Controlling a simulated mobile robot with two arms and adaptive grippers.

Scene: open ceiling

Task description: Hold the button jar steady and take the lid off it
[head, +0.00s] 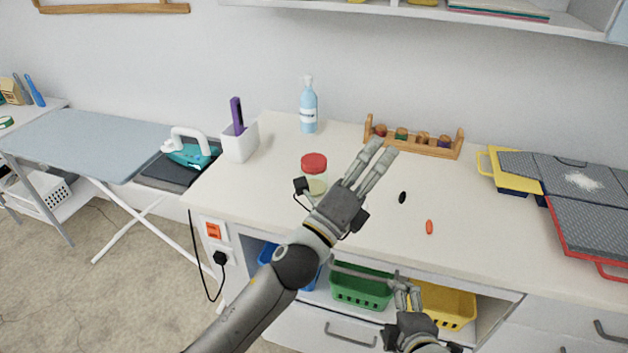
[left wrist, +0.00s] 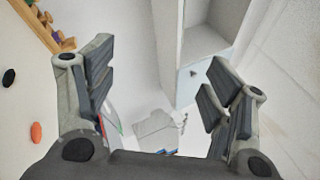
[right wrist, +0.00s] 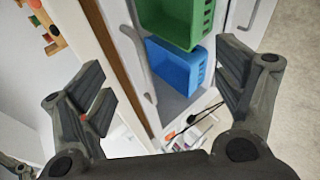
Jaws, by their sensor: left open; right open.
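The button jar (head: 316,186) stands upright on the white worktop (head: 262,200), with its red lid (head: 314,162) on top. My left arm partly hides the jar's lower right side in the head view. My left gripper (head: 377,165) is open and empty above the worktop, to the right of the jar; its open fingers also show in the left wrist view (left wrist: 155,90). My right gripper (head: 408,294) is open and empty, low in front of the worktop's front edge. In the right wrist view its open fingers (right wrist: 165,95) frame the drawers and baskets, and the jar is not visible there.
A blue spray bottle (head: 308,110), a white holder (head: 240,142) and a wooden spool rack (head: 412,142) stand behind. A black piece (head: 402,197) and an orange piece (head: 429,227) lie on the worktop. Green (head: 362,288) and yellow (head: 447,303) baskets sit below the edge.

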